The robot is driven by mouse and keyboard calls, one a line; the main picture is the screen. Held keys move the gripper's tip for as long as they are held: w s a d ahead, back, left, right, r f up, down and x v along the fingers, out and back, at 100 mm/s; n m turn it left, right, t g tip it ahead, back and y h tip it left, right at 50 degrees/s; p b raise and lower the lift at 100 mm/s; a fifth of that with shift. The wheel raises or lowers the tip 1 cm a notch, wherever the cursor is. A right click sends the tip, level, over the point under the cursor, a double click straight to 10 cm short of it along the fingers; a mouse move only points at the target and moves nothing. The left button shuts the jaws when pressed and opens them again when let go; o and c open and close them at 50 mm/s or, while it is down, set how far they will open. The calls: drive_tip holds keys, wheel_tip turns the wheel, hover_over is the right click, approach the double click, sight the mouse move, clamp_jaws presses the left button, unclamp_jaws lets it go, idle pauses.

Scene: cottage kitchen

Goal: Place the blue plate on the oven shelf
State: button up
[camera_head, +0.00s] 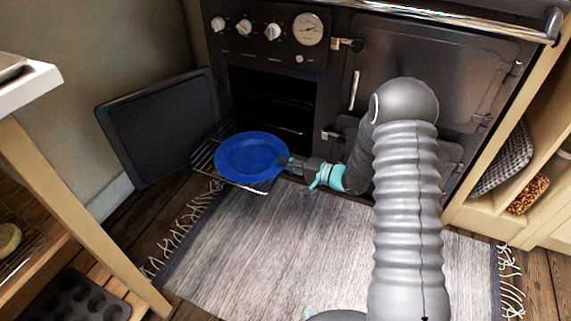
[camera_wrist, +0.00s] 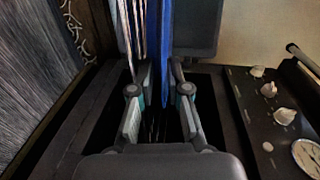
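The blue plate (camera_head: 252,157) lies flat, over or on the pulled-out wire oven shelf (camera_head: 204,158) at the oven's open mouth. I cannot tell from the head view whether it touches the wires. In the wrist view the plate (camera_wrist: 166,40) shows edge-on, with shelf wires (camera_wrist: 132,30) beside it and a narrow gap between. My gripper (camera_head: 286,162) is at the plate's right rim. In the wrist view its fingers (camera_wrist: 162,78) stand apart on both sides of the rim, with a gap on the left side.
The oven door (camera_head: 155,125) is swung open to the left. The dark oven cavity (camera_head: 275,97) is behind the plate. Knobs and a dial (camera_head: 308,30) sit above it. A grey fringed rug (camera_head: 270,250) covers the floor in front. A wooden table leg (camera_head: 80,215) stands at left.

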drive_tip(key=shift+r, duration=0.15)
drive_tip(key=v, duration=1.2)
drive_tip(key=w+d+r+n+t+h, duration=0.2)
drive_tip(key=w+d+r+t+h, duration=0.2)
drive_tip(key=w+r+h, duration=0.4)
drive_tip(key=s+d+r+t+h, duration=0.1)
drive_tip(key=s+d+r+h, duration=0.25)
drive_tip(key=r, duration=0.25)
drive_tip(key=s+d+r+t+h, duration=0.1)
drive_tip(key=s+d+r+h, duration=0.25)
drive_tip(key=r, duration=0.35)
drive_tip(key=s+d+r+g+h, duration=0.1)
drive_tip(key=s+d+r+g, duration=0.1)
drive_tip(key=s, duration=0.6)
drive_tip(key=s+d+r+g+h, duration=0.1)
drive_tip(key=s+r, duration=0.1)
drive_tip(key=s, duration=0.5)
drive_tip(key=s+a+n+g, duration=0.1)
drive_tip(key=s+a, duration=0.1)
drive_tip(key=s, duration=0.6)
drive_tip(key=s+a+f+n+g+y, duration=0.1)
drive_tip(key=s+a+g, duration=0.1)
drive_tip(key=s, duration=0.6)
drive_tip(key=shift+s+a+g+y+p, duration=0.3)
drive_tip(key=shift+a+p, duration=0.05)
drive_tip(key=shift+p, duration=0.1)
